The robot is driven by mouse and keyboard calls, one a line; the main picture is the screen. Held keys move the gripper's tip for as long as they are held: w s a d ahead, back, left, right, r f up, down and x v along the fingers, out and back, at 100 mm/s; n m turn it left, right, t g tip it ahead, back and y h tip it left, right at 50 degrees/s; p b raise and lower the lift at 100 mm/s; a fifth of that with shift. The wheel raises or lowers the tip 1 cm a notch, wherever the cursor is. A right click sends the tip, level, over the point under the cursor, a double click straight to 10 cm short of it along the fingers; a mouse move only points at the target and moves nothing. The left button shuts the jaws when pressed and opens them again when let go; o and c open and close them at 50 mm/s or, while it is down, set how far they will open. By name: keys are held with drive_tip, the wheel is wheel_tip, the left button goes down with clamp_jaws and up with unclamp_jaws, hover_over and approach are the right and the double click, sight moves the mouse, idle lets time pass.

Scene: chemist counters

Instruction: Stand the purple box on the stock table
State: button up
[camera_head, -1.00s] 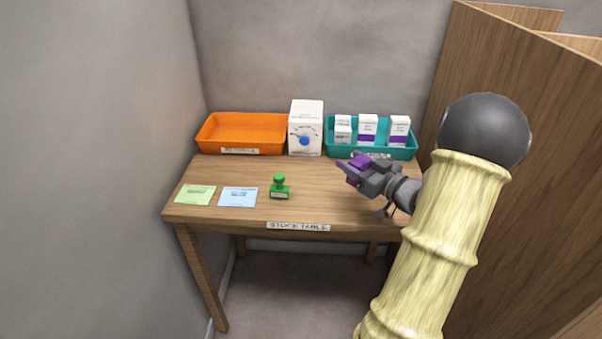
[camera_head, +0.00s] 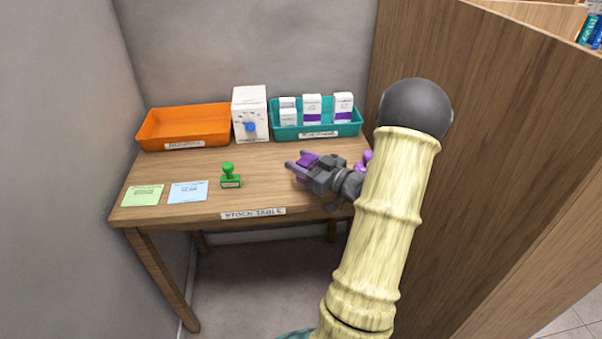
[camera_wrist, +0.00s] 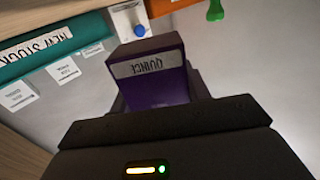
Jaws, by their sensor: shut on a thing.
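The purple box (camera_head: 308,159) is between the fingers of my gripper (camera_head: 303,168), which is shut on it. In the head view most of the box is hidden by the fingers. The wrist view shows the box (camera_wrist: 157,92) with a pale label reading QUINCE, which appears turned over. My gripper points left over the right part of the stock table (camera_head: 250,182), a wooden table with a STOCK TABLE label (camera_head: 253,213) on its front edge. The box appears held above the top; the exact gap cannot be told.
An orange tray (camera_head: 186,128), a white box with a blue knob (camera_head: 250,112) and a teal tray (camera_head: 318,130) with white-and-purple boxes line the back. A green stamp (camera_head: 230,176), green card (camera_head: 142,195) and blue card (camera_head: 187,191) lie left. A wooden partition (camera_head: 470,130) stands right.

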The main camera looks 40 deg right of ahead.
drive_tip(key=shift+f, duration=0.1)
drive_tip(key=shift+f+b, duration=0.3)
drive_tip(key=shift+f, duration=1.5)
drive_tip(key=shift+f, duration=0.15)
drive_tip(key=o, duration=0.9)
drive_tip(key=shift+o, duration=0.2)
drive_tip(key=shift+s+d+r, duration=0.1)
drive_tip(key=shift+r, duration=0.1)
drive_tip(key=v, duration=1.1)
drive_tip(key=shift+s, duration=0.35)
